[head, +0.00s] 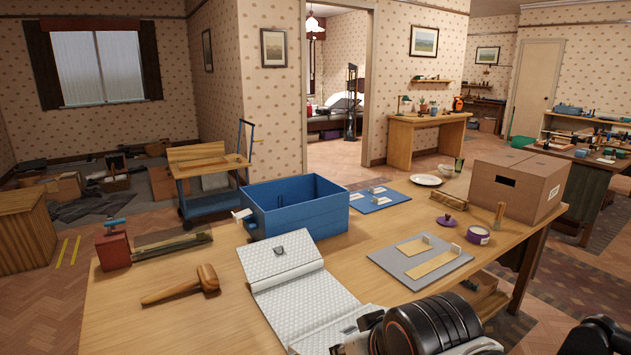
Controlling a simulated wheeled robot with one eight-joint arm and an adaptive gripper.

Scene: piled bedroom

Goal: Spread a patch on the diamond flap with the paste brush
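A white sheet with a diamond-like quilted pattern (300,300) lies on the wooden table, with a raised or folded flap (282,262) at its far end. A small dark grey piece (279,250) sits on that flap. The sheet's near end is partly hidden behind my arm. What looks like the paste brush (499,214), short and wooden, stands upright at the table's right side beside the box. A pot with a purple band (478,235) stands near it, and a purple lid (447,220) lies apart. A dark part of my gripper (600,336) shows at the bottom right corner; its fingers are not clear.
A cardboard box (515,185) stands at the right. The table's front left is clear.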

